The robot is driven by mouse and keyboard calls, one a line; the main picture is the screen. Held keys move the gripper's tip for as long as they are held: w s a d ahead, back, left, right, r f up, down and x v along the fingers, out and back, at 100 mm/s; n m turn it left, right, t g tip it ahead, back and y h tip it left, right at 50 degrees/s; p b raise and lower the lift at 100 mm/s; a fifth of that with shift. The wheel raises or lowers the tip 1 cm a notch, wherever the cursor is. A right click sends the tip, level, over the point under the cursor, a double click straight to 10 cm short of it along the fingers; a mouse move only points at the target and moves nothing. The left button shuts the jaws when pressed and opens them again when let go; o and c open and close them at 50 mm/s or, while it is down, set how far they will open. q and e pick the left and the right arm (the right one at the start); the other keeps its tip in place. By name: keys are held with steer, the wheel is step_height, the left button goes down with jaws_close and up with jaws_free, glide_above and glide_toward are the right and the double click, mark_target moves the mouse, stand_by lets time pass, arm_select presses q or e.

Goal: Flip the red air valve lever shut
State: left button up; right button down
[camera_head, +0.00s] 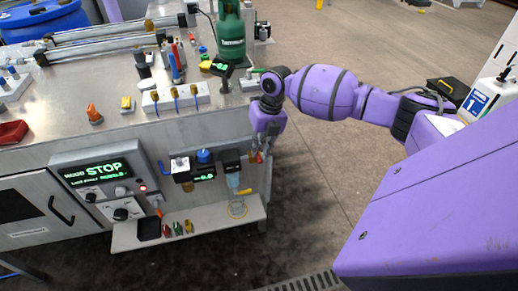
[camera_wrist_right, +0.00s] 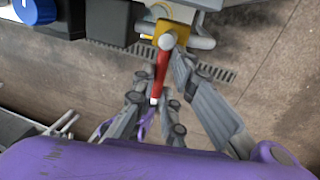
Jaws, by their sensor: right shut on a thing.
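The red air valve lever (camera_wrist_right: 160,76) hangs down from a round pale pivot on a yellow valve body (camera_wrist_right: 173,33) in the right wrist view. Its white end (camera_wrist_right: 154,100) points toward my palm. My right gripper (camera_wrist_right: 161,82) has its grey fingers on either side of the lever and is shut on it. In the head view, my right gripper (camera_head: 261,152) is at the right front corner of the bench, and it mostly hides the valve and lever there. My left gripper is not in view.
The metal bench (camera_head: 60,112) carries a green gas bottle (camera_head: 231,32) at its back right. A panel reading STOP (camera_head: 103,173) and a blue-knobbed regulator (camera_head: 204,156) are on its front. A low shelf (camera_head: 188,232) juts out below. Open floor (camera_head: 335,170) lies to the right.

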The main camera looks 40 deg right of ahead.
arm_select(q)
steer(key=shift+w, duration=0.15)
arm_select(e)
steer(key=shift+w+a+r, duration=0.15)
steer(key=shift+w+r, duration=0.05)
steer(key=c, duration=1.8)
jaws_free()
steer(key=shift+c, duration=0.2)
steer(key=shift+f, duration=0.15)
steer(key=shift+s, duration=0.1)
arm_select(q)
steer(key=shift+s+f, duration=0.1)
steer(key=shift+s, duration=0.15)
arm_select(e)
step_height(320, 180, up, 12)
steer(key=d, duration=0.2)
steer(key=shift+s, duration=0.35)
steer(key=shift+d+f, duration=0.1)
